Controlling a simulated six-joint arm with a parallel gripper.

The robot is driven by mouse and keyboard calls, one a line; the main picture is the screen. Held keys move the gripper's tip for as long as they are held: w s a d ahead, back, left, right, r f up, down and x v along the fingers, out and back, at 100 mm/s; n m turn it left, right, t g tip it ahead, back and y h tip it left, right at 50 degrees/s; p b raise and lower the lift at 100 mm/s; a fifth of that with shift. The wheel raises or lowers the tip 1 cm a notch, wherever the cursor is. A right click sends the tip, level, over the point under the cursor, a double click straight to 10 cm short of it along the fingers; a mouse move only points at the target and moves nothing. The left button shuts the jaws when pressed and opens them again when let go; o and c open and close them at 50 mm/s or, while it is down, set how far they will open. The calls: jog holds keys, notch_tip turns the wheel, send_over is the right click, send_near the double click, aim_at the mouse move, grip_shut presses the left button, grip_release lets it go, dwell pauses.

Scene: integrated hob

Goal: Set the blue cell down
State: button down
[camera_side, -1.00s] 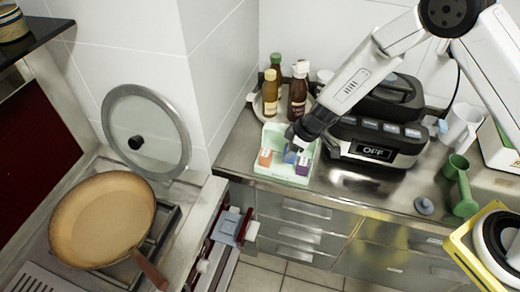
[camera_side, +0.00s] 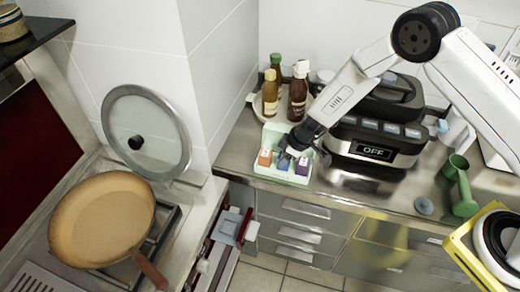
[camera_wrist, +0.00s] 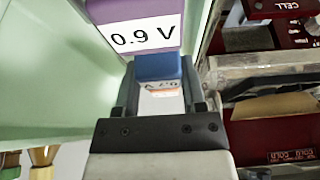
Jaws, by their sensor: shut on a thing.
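The blue cell (camera_side: 284,164) is between the fingers of my gripper (camera_side: 289,155), which is shut on it. In the side view it is low in the pale green tray (camera_side: 268,177), between an orange cell (camera_side: 265,157) and a purple cell (camera_side: 303,166). In the wrist view, the blue cell (camera_wrist: 158,67) sits between my gripper's fingertips (camera_wrist: 160,85), close to the purple cell (camera_wrist: 140,32) marked 0.9 V. I cannot tell whether its underside touches the tray floor. My gripper partly hides it in the side view.
Bottles (camera_side: 297,92) on a round tray stand behind the green tray. A dark appliance reading OFF (camera_side: 374,152) stands close on the right. An open drawer (camera_side: 228,226) is below left. A tan pan (camera_side: 102,215) is on the hob.

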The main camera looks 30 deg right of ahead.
jog(key=shift+f, duration=0.2)
jog(key=shift+c, duration=2.2)
grip_release()
jog(key=shift+r, duration=0.15)
jog(key=v, duration=1.2)
